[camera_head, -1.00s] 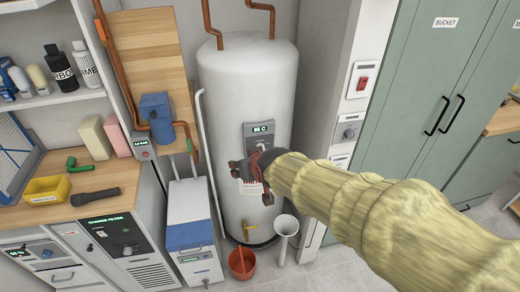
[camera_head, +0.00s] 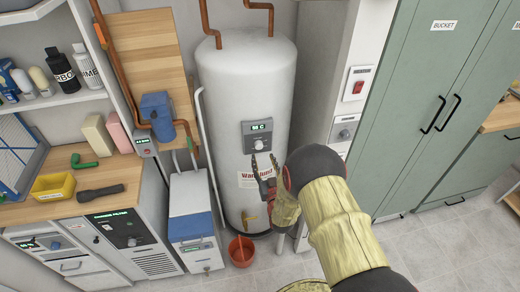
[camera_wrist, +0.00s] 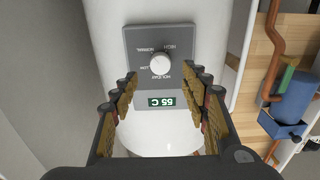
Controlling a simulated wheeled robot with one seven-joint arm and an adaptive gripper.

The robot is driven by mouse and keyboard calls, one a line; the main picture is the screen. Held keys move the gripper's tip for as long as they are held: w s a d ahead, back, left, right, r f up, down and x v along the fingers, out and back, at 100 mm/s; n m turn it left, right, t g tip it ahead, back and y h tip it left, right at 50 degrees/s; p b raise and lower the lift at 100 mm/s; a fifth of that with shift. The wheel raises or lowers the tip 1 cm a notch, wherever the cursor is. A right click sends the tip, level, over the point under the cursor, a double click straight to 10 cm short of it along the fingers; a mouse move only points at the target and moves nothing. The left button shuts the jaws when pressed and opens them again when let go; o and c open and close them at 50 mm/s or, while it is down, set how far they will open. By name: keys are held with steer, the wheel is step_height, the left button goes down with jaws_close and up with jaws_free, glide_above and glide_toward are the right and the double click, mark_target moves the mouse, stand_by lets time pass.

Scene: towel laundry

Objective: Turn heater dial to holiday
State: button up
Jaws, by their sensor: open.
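The heater is a tall white tank (camera_head: 247,85) with a grey control panel (camera_head: 257,127) on its front. The panel also shows in the wrist view (camera_wrist: 185,39), upside down, with a round white dial (camera_wrist: 160,64), labels for high, normal, low and holiday, and a lit green display (camera_wrist: 161,101). I cannot tell which label the dial marks. In the head view my gripper (camera_head: 264,160) is just below the panel, fingers pointing up. In the wrist view my gripper (camera_wrist: 161,80) is open and empty, its fingertips either side of the dial's lower area, apart from it.
A white cabinet column (camera_head: 345,110) with a red switch and a small knob stands right of the tank. A blue-and-white box unit (camera_head: 193,225) and an orange bucket (camera_head: 241,252) are at left and below. Copper pipes run above the tank.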

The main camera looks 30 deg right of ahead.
mark_target(259, 148)
steer(key=b+x, duration=0.1)
steer(key=x, duration=0.5)
steer(key=shift+w+f, duration=0.1)
steer(key=shift+w, duration=0.25)
steer(key=shift+c, duration=0.8)
steer(key=c, duration=1)
